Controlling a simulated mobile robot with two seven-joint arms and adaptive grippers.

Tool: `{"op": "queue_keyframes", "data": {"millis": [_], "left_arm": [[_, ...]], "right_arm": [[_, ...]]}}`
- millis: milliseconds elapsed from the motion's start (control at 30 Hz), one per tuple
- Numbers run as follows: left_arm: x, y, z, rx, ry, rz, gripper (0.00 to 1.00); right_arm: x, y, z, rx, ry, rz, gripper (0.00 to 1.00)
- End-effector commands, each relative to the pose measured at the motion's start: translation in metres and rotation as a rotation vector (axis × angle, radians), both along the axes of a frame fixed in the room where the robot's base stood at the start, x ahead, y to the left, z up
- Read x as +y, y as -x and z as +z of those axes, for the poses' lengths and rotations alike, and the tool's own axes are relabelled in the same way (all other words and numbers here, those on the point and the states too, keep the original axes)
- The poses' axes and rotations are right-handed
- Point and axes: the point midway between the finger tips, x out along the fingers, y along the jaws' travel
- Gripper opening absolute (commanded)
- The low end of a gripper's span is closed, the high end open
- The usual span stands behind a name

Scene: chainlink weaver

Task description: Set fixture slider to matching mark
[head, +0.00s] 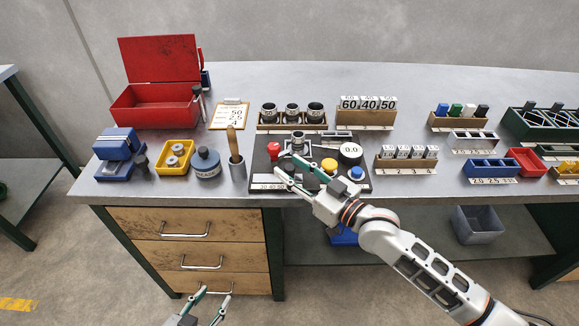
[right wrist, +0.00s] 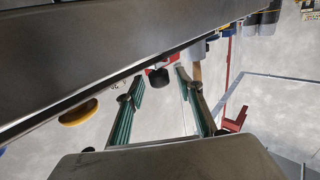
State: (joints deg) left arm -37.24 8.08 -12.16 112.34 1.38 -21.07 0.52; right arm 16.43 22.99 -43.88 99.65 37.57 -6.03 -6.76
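The black fixture panel (head: 360,184) lies near the front edge of the bench. It carries a red button (head: 273,150), a yellow button (head: 329,166), a blue button (head: 356,173) and a round gauge reading 0.0 (head: 350,153). A number scale (head: 268,184) runs along its front left; the slider's mark is too small to read. My right gripper (head: 279,164) reaches over the panel's left part, fingers apart. In the right wrist view a small black knob (right wrist: 158,78) shows between the open fingers, contact unclear. My left gripper (head: 215,294) is open and empty, low before the drawers.
A clipboard (head: 230,116) with handwritten figures lies behind the panel. A wooden-handled tool in a cup (head: 237,172) stands close to its left. Black cups (head: 292,112), number cards (head: 367,104) and a numbered block rack (head: 407,160) stand behind and right. A red toolbox (head: 155,105) stands left.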

Motion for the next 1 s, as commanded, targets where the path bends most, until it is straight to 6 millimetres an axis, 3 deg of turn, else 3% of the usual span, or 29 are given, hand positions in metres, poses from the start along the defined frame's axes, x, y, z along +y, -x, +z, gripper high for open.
{"op": "queue_keyframes", "data": {"millis": [400, 433, 567, 767, 1000], "left_arm": [[0.0, 0.0, 0.0, 0.0, 0.0, 0.0, 0.4], [0.0, 0.0, 0.0, 0.0, 0.0, 0.0, 0.4], [0.0, 0.0, 0.0, -0.001, 0.0, 0.0, 0.4], [0.0, -0.001, 0.002, -0.002, 0.001, 0.0, 0.4], [-0.001, -0.003, 0.019, -0.008, 0.003, 0.002, 0.4]], "right_arm": [[0.009, -0.008, 0.0, 0.001, 0.001, 0.0, 0.37], [0.009, -0.008, 0.0, 0.001, 0.001, 0.0, 0.34], [0.009, -0.008, 0.0, 0.0, 0.0, 0.0, 0.0], [0.011, -0.008, 0.0, 0.001, -0.001, 0.001, 0.0], [0.05, -0.008, 0.003, 0.003, -0.004, 0.001, 0.0]]}}
